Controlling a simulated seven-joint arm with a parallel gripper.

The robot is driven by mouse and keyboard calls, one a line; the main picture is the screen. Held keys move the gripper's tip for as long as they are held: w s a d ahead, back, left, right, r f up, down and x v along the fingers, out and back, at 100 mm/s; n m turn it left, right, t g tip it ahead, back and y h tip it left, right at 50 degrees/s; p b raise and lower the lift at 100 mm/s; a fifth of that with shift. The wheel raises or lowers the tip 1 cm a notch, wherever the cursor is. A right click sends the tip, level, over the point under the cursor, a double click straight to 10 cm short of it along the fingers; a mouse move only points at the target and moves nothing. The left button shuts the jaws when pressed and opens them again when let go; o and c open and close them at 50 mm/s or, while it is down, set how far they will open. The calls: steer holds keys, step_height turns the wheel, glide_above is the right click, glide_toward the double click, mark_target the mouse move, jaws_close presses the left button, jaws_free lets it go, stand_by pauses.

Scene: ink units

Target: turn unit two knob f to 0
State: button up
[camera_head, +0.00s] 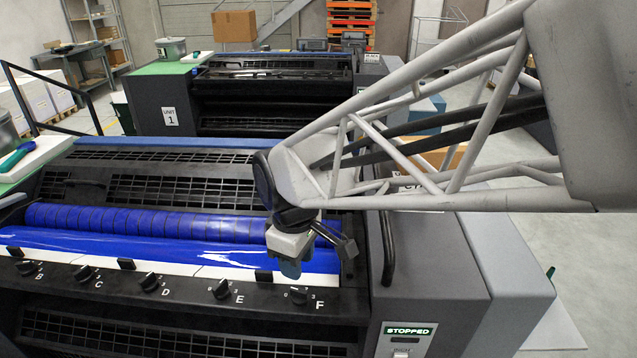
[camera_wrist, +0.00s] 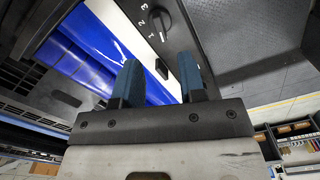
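Knob F (camera_head: 299,295) is a round dark knob at the right end of the row on the near press's front panel, beside the white letter F. In the wrist view the knob (camera_wrist: 160,20) is at the top centre, with white digits 1, 2 and 3 on its left side. A white mark shows at its lower edge; I cannot tell its exact setting. My gripper (camera_head: 291,272) hangs just above and behind the knob in the head view. Its two blue fingers (camera_wrist: 160,80) are apart with nothing between them, and the knob lies beyond their tips.
Knob E (camera_head: 221,289) stands to the left in the same row, with further knobs beyond. A blue ink roller (camera_head: 150,223) runs behind the panel. A dark handle rail (camera_head: 388,250) rises at the right. A display (camera_head: 409,331) reads STOPPED. Unit 1 (camera_head: 170,116) stands behind.

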mark_target(299, 290)
steer(key=shift+w+a+f+n+g+h, duration=0.1)
steer(key=shift+w+a+n+g+h, duration=0.1)
steer(key=shift+a+h, duration=0.45)
steer(key=shift+w+a+f+n+g+h, duration=0.15)
steer(key=shift+a+h, duration=0.25)
steer(key=shift+h, duration=0.4)
steer(key=shift+w+a+f+n+g+h, duration=0.1)
steer(key=shift+a+n+g+h, duration=0.15)
steer(key=shift+a+h, duration=0.4)
steer(key=shift+d, duration=0.1)
steer(key=shift+x, duration=3.95)
steer(key=shift+c, duration=0.3)
jaws_close()
